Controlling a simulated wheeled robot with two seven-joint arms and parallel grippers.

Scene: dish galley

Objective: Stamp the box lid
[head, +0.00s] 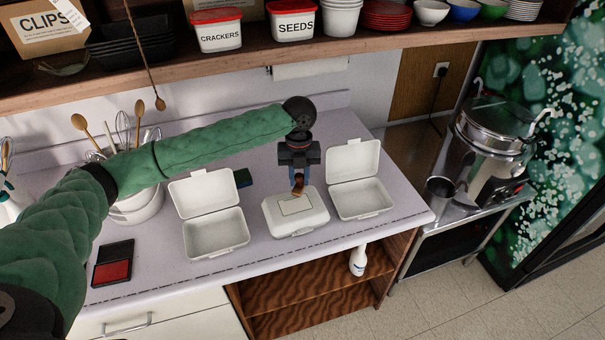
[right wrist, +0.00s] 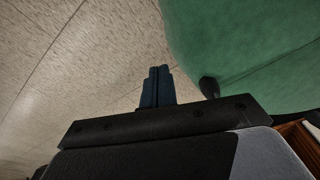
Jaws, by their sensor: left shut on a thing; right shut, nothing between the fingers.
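A closed white box (head: 290,222) sits on the counter between two open boxes, with a thin-lined rectangle on its lid. My left gripper (head: 298,178) is above the back of this lid, pointing down, shut on a brown wooden stamp (head: 297,188). The stamp is just over the lid near the rectangle; I cannot tell whether it touches. A red ink pad (head: 112,271) lies open at the counter's left front. My right gripper (right wrist: 158,88) shows in the right wrist view, shut and empty, over the floor.
Open white boxes stand to the left (head: 215,235) and right (head: 360,200). A white utensil crock (head: 138,205) is behind my left arm. A shelf (head: 350,48) overhangs the back. A steel pot (head: 490,140) stands at the right.

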